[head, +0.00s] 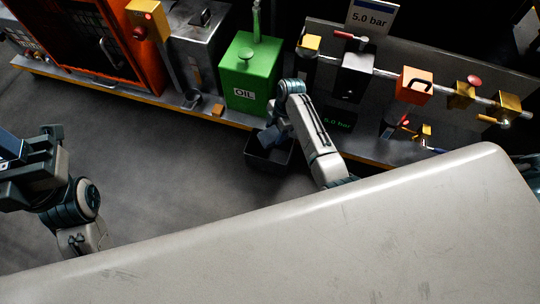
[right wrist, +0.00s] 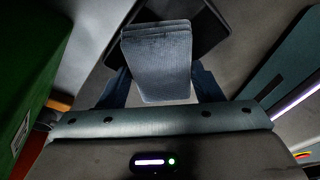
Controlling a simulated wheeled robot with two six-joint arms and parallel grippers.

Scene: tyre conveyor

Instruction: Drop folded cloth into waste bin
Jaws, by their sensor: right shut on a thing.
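The folded cloth (right wrist: 157,62), blue-grey and layered, is between the fingers of my right gripper (right wrist: 160,88) in the right wrist view. My right gripper (head: 273,136) is shut on it. In the head view the gripper is over the dark waste bin (head: 268,160), which stands below the bench edge and is partly covered by my arm. The bin's dark rim (right wrist: 213,32) also shows behind the cloth in the right wrist view. My left gripper (head: 22,165) is at the far left, away from the bin; its fingers do not show clearly.
A green oil can (head: 250,75) stands on the bench just behind the bin. To its right is a panel with a pipe, an orange block (head: 413,86) and brass fittings. A small dark cup (head: 192,99) sits left of the can. The floor left of the bin is clear.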

